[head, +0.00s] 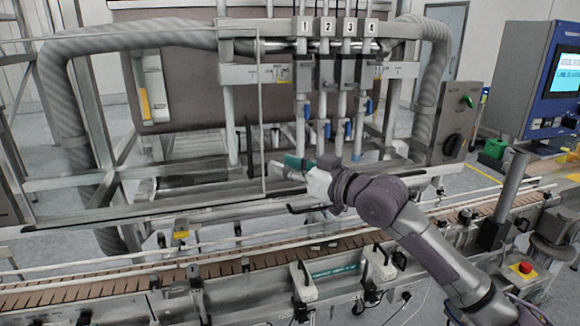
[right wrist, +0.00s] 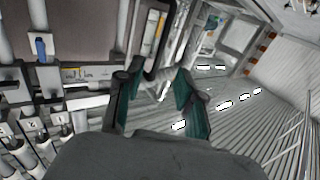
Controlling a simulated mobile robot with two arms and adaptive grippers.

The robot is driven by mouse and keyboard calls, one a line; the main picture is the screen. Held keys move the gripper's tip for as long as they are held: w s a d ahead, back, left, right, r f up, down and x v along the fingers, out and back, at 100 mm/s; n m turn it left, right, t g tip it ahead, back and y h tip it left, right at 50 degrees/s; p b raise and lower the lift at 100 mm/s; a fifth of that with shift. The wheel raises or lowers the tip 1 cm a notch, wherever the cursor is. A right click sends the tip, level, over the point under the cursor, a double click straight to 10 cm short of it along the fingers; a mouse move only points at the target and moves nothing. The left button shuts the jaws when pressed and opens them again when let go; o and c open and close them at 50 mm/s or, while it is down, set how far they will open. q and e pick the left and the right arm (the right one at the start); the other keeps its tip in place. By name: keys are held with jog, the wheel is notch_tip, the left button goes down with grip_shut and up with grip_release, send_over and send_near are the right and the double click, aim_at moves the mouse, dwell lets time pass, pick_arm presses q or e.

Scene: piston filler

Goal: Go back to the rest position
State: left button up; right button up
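My right arm reaches in from the lower right of the head view. Its gripper (head: 284,163), with teal finger pads, is in front of the piston filler's nozzles, above the conveyor. In the right wrist view the two fingers of the right gripper (right wrist: 153,85) stand apart with nothing seen held between them. The piston filler (head: 240,100) has numbered columns at the top and blue valve handles (head: 348,131) below. A horizontal rail of its frame passes close to the gripper; contact cannot be told. My left gripper is not in view.
The slatted conveyor (head: 70,290) runs across the front below my right arm, with guide rails and sensor brackets. A control panel with a screen (head: 565,72) stands at the right. A red emergency button (head: 525,267) is at the lower right. Corrugated hoses (head: 60,95) flank the machine.

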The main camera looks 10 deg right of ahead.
jog(key=shift+s+d, duration=0.15)
jog(key=shift+s, duration=0.15)
